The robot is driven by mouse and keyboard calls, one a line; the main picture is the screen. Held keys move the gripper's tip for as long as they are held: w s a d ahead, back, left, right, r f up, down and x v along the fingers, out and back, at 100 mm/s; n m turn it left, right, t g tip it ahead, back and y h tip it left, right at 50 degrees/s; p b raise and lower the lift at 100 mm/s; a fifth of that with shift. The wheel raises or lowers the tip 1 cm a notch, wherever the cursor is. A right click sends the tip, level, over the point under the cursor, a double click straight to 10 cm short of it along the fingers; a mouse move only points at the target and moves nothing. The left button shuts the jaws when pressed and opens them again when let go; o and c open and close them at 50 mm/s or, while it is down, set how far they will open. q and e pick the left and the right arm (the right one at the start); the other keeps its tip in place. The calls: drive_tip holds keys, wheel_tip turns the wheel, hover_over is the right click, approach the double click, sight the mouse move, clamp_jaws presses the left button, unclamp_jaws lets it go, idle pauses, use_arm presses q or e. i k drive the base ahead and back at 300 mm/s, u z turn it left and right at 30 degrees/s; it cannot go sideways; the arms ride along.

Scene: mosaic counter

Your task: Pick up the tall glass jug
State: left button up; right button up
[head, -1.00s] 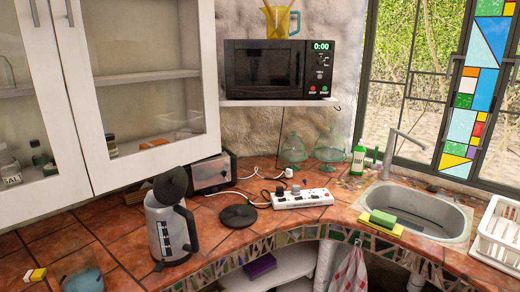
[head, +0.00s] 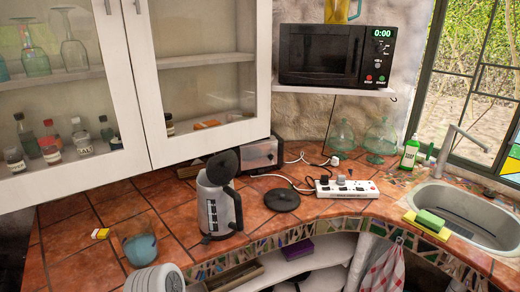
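A yellow, see-through jug (head: 343,11) with a bluish handle stands on top of the microwave (head: 334,55); the top edge of the head view cuts off its upper part. It is the only tall see-through jug I can make out. A metal and black kettle (head: 219,205) with its lid up stands upright on the tiled counter. A low bluish glass vessel (head: 140,248) stands at the counter's front left.
The microwave sits on a wall shelf. A power strip (head: 346,189), a black disc (head: 282,200), a toaster (head: 262,152), green glass vessels (head: 381,137) and a sink (head: 470,215) occupy the counter. A white cabinet (head: 133,75) hangs left. A white rounded shape (head: 153,279) at the bottom is unclear.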

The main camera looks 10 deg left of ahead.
sight(134, 232)
drive_tip(key=u, duration=1.5)
